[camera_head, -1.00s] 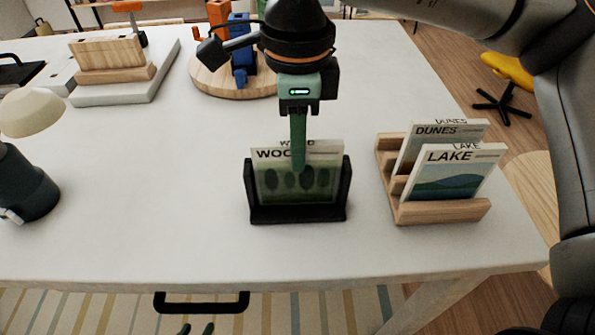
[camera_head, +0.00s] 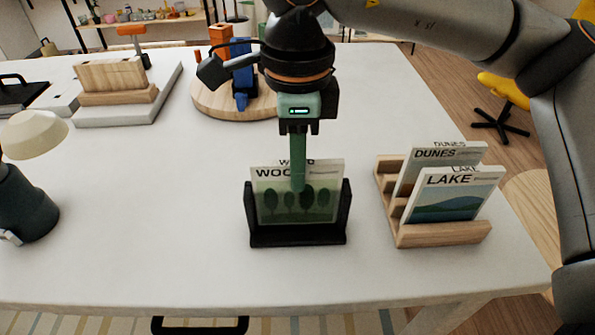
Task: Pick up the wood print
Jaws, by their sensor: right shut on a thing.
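The wood print (camera_head: 270,207) is a pale card with dark tree shapes and the word "WOOD", its middle partly hidden by my gripper. It stands upright in a black holder (camera_head: 298,238), its lower part between the holder's two side posts. My right gripper (camera_head: 298,185) comes down from above and is shut on the print's top edge. The print sits slightly raised in the holder, and its bottom edge is hidden behind the holder's front lip. My left gripper is not in view.
A wooden rack (camera_head: 440,236) with the Lake (camera_head: 458,195) and Dunes (camera_head: 425,165) prints stands close on the right. A lamp (camera_head: 30,205) is at the left. A round wooden board (camera_head: 215,98) with blue and orange objects lies behind. The white table (camera_head: 150,200) is clear left of the holder.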

